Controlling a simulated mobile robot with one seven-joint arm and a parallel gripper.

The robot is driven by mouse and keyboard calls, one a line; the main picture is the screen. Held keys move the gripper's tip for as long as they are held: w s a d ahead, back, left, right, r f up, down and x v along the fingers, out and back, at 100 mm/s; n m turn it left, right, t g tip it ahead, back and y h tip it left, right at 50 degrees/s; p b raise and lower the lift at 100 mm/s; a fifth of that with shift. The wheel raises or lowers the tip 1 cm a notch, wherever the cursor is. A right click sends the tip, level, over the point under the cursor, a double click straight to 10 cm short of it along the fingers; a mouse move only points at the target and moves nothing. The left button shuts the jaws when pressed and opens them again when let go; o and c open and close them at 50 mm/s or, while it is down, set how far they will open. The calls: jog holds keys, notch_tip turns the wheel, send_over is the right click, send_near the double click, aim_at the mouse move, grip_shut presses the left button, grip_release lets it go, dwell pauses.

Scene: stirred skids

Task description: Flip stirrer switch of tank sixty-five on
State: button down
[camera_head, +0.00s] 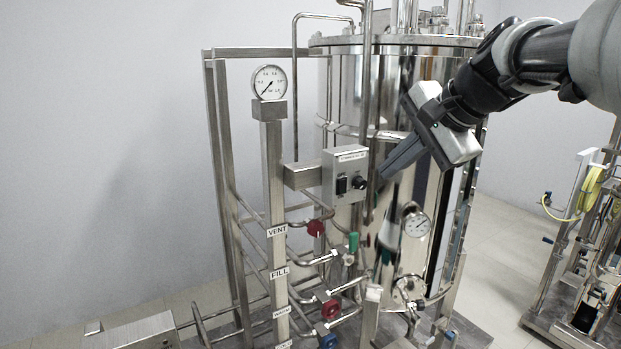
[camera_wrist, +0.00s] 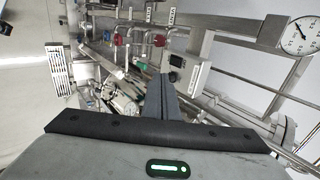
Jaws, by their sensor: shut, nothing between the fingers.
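The stirrer control box (camera_head: 345,175) is a small grey box on a bracket in front of the steel tank (camera_head: 400,90). Its top label is too small to read surely. Its face carries a black rocker switch (camera_head: 341,186) at left and a black round knob (camera_head: 360,183) at right; the rocker's position cannot be told. My gripper (camera_head: 384,174) is shut and empty, its fingertips just right of the box near the knob. In the wrist view the shut fingers (camera_wrist: 160,90) point toward the piping, with the box (camera_wrist: 186,73) to their right.
A pressure gauge (camera_head: 269,82) tops a post left of the box. Below are labelled pipes with a red valve handle (camera_head: 316,228) and a green one (camera_head: 353,241). A second gauge (camera_head: 417,224) sits on the tank. Another skid (camera_head: 590,240) with a yellow hose stands at right.

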aim_at(343, 186)
jog(key=x, duration=0.4)
jog(key=r+x, duration=0.1)
jog(key=x, duration=0.3)
jog(key=w+x, duration=0.1)
jog(key=x, duration=0.3)
jog(key=shift+w+a, duration=0.15)
jog(key=shift+a, duration=0.25)
jog(key=shift+w+a, duration=0.25)
jog(key=shift+w, duration=0.25)
jog(key=shift+w+f, duration=0.1)
jog(key=shift+a, duration=0.1)
jog(key=shift+r+p, duration=0.85)
jog(key=shift+r, duration=0.1)
